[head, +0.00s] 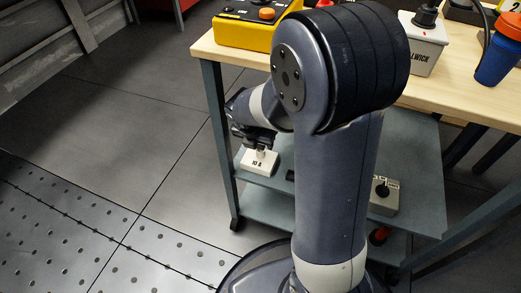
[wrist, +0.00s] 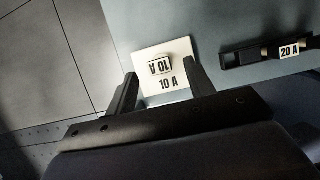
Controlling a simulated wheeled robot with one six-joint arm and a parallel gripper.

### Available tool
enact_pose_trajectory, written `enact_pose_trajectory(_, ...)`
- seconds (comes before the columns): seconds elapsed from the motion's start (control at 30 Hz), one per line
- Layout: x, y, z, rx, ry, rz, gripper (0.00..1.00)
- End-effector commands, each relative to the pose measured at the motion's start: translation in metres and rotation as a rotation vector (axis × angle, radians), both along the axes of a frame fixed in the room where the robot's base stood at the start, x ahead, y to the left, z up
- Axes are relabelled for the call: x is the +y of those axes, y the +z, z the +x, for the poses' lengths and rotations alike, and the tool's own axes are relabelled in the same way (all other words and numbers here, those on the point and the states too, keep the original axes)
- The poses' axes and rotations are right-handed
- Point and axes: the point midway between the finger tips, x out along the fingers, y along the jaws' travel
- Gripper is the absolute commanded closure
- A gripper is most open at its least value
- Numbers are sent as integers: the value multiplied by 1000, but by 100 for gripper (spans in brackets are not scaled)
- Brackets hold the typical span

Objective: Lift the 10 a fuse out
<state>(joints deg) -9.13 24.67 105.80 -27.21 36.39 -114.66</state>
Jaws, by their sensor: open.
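The 10 A fuse (wrist: 160,65) is a small pale block with a "10 A" label. It sits in a white base (wrist: 178,86), also marked "10 A", on the grey shelf. In the head view the white base (head: 258,164) is at the left end of the shelf under the table. My gripper (wrist: 160,68) is open, with one dark finger on each side of the fuse in the wrist view. I cannot tell how far the fingertips are above the base. In the head view my gripper (head: 262,146) is just over the base and hides much of the fuse.
A black holder (wrist: 240,58) with a 20 A fuse (wrist: 290,50) lies to the right on the shelf. A grey box with a black knob (head: 384,195) is farther right. The wooden tabletop (head: 205,48) is above, with a table leg (head: 219,145) close on the left.

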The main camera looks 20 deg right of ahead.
Motion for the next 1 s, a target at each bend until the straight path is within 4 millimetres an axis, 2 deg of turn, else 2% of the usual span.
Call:
enact_pose_trajectory(0.03, -3, -13, 2, 1, -3, 0, 49)
enact_pose_trajectory(0.1, -4, -20, 5, 1, -1, 1, 49)
enact_pose_trajectory(0.4, -5, -22, 8, -1, 0, 1, 49)
enact_pose_trajectory(1.0, -5, -22, 7, -1, 0, 1, 97)
